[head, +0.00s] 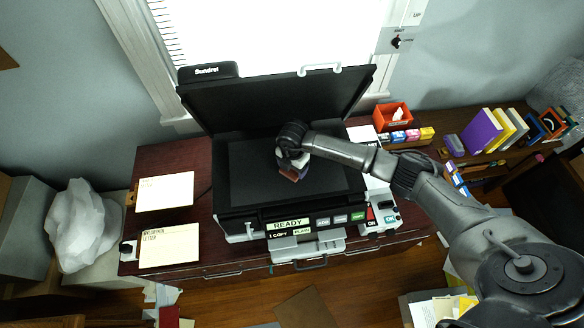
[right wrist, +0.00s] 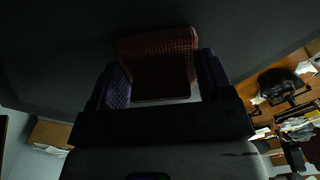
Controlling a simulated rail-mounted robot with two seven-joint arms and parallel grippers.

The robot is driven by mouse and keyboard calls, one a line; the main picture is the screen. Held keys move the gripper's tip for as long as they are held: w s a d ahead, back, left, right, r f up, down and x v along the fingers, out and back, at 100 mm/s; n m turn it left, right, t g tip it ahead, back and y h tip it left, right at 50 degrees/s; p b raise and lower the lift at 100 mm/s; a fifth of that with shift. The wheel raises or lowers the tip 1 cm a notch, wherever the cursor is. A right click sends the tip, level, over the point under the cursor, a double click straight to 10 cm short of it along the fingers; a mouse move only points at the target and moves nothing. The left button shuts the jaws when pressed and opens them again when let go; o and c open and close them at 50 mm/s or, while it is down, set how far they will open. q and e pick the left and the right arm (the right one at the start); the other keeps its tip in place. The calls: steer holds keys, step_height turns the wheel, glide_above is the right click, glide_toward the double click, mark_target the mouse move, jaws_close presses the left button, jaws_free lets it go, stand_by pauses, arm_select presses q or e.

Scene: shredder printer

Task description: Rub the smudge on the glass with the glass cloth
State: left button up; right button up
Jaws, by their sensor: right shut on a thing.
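The copier's dark glass (head: 250,175) lies flat under the raised black lid (head: 275,100) in the head view. My right gripper (head: 293,170) is over the middle of the glass, pointing down. It is shut on the glass cloth (head: 290,175), a small reddish-brown pad. The cloth is at or very near the glass; I cannot tell if it touches. In the right wrist view the cloth (right wrist: 158,65) shows as a woven reddish-brown block between the fingers (right wrist: 160,85), against the dark surface. I cannot see the smudge. My left gripper is not in view.
Two paper sheets, one (head: 165,190) behind the other (head: 170,249), lie left of the copier. A red-orange box (head: 393,116), several small coloured boxes and upright books (head: 482,131) stand to the right. A button panel (head: 290,224) runs along the copier's front.

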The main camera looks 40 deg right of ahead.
steer(key=shift+w+d, duration=0.25)
steer(key=shift+w, duration=0.1)
step_height(320, 180, up, 3)
steer(key=shift+f+p, duration=0.1)
steer(key=shift+p, duration=0.8)
steer(key=shift+r+p, duration=0.6)
steer(key=shift+r, duration=0.1)
step_height(320, 180, up, 4)
steer(key=p, duration=0.3)
steer(key=shift+f, duration=0.15)
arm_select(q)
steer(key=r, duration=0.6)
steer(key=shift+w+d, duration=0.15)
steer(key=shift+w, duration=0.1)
